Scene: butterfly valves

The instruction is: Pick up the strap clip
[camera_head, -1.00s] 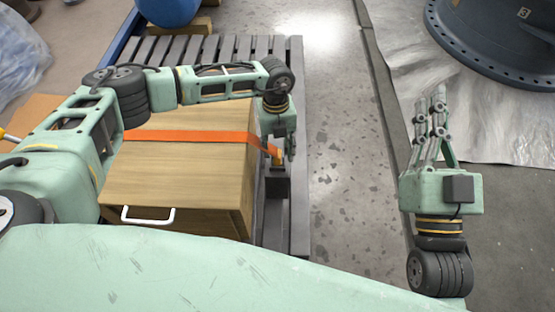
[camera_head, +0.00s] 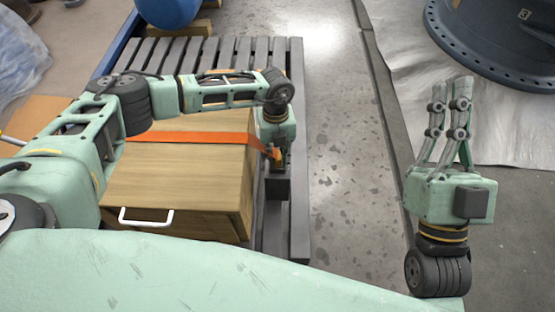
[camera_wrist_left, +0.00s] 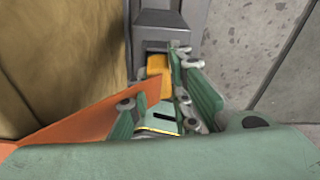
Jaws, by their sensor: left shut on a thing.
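The strap clip (camera_head: 277,156) is a small orange-yellow piece at the end of the orange strap (camera_head: 190,137). It sits at the grey bracket (camera_head: 277,187) beside the wooden crate; whether it is still hooked there cannot be told. In the left wrist view, the clip (camera_wrist_left: 156,66) shows at the bracket's opening, with the strap running off to the lower left. My left gripper (camera_head: 275,148) is over the crate's right edge, shut on the clip, its fingers partly hiding it.
The wooden crate (camera_head: 180,185) with a white handle (camera_head: 146,216) stands on a grey slatted pallet (camera_head: 298,130). A blue barrel (camera_head: 168,10) is behind. A large dark flanged part (camera_head: 500,45) lies on sheeting at the upper right. Floor between is clear.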

